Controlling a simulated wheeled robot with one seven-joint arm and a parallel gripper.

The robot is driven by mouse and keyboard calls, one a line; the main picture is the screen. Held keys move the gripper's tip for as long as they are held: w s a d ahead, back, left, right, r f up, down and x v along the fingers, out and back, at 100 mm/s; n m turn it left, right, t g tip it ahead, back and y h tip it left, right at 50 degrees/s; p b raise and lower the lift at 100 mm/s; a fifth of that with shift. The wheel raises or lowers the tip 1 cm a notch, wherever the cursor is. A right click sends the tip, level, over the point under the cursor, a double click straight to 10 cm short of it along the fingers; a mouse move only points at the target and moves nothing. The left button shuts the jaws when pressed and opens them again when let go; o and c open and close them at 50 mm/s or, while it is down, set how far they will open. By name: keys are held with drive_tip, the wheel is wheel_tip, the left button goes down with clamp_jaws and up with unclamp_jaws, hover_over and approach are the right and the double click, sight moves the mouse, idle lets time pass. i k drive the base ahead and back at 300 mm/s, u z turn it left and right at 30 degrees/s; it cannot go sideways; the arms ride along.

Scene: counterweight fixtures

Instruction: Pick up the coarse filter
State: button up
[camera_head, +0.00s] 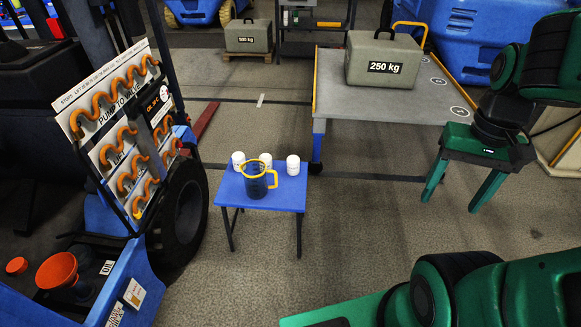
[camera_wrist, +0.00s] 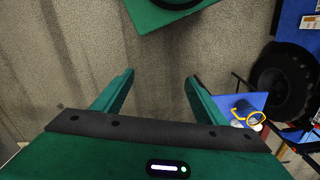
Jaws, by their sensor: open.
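Three small white canisters stand along the back of a low blue table (camera_head: 285,195): a left one (camera_head: 238,161), a middle one (camera_head: 265,159) and a right one (camera_head: 293,166). Their labels are too small to read, so I cannot tell which is the coarse filter. A dark blue jug (camera_head: 256,186) with a yellow rim and handle stands in front of them, partly covering the middle one. My gripper (camera_head: 452,204) is open and empty, up to the right of the table. In the wrist view its spread fingers (camera_wrist: 160,77) have only floor between them; the jug (camera_wrist: 247,116) shows at right.
A grey platform (camera_head: 410,97) carrying a 250 kg weight (camera_head: 383,62) stands behind, between table and gripper. A blue vehicle with a black tyre (camera_head: 183,215) and a board of orange hoses (camera_head: 115,110) is left of the table. Floor right of the table is clear.

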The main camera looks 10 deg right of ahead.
sight(293, 161)
drive_tip(key=z, duration=0.05)
drive_tip(key=i, duration=1.4)
drive_tip(key=u, duration=0.55)
